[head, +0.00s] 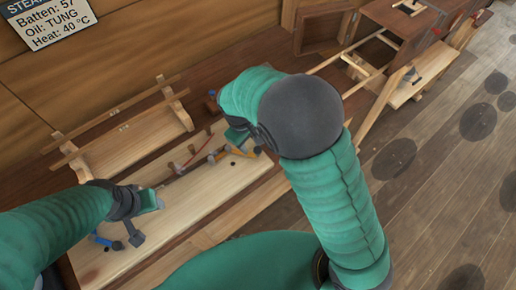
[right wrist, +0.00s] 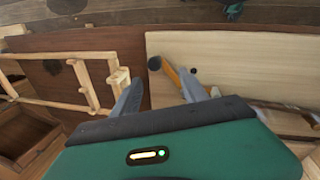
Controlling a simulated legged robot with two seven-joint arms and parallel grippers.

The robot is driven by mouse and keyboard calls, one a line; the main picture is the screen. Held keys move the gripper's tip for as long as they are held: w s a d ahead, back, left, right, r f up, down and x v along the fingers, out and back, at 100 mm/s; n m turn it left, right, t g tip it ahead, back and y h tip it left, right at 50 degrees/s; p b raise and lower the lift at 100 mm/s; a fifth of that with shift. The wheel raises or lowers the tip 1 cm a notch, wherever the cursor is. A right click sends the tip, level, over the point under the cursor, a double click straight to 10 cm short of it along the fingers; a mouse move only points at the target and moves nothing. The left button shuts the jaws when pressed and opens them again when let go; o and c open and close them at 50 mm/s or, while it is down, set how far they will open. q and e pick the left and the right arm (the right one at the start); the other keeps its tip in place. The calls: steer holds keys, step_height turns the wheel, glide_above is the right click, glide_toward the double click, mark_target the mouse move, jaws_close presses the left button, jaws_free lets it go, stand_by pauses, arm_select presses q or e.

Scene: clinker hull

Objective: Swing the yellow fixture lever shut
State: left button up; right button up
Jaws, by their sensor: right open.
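The yellow fixture lever (head: 246,152) is at the right end of the pale board (head: 215,195), partly hidden by my right arm in the head view. In the right wrist view the yellow lever (right wrist: 172,74) shows beyond my open right gripper (right wrist: 160,92), nearer its right finger. I cannot tell whether a finger touches it. In the head view my right gripper (head: 240,136) is beside the lever. My left gripper (head: 150,202) is over the left part of the board; its jaws are too unclear to read.
A blue lever (head: 107,242) is at the board's left end. A thin reddish strip (head: 196,153) and several small pegs are along the board's middle. A wooden rack (head: 130,135) stands behind. Wooden frames (head: 375,65) lie to the right. The floor at right is open.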

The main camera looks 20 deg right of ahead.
mark_target(257, 148)
steer(key=x, duration=0.5)
steer(key=shift+w, duration=0.25)
steer(key=f, duration=0.1)
steer(key=d+f, duration=0.1)
steer(key=f, duration=0.1)
steer(key=d+f+p, duration=0.1)
steer(key=f, duration=0.1)
steer(key=shift+w+d, duration=0.25)
steer(key=shift+w, duration=0.15)
steer(key=shift+d+f, duration=0.15)
steer(key=shift+f, duration=0.2)
steer(key=shift+s, duration=0.3)
steer(key=shift+a, duration=0.5)
steer(key=shift+w+a+f, duration=0.1)
steer(key=shift+w+a, duration=0.25)
steer(key=c, duration=0.4)
steer(key=shift+c, duration=1.3)
steer(key=shift+s+d, duration=0.1)
steer(key=shift+d, duration=0.3)
steer(key=c, duration=0.5)
steer(key=shift+d, duration=0.15)
jaws_close()
arm_select(q)
steer(key=shift+w+d+r, duration=0.25)
steer(key=shift+w+r, duration=0.05)
steer(key=shift+r, duration=0.25)
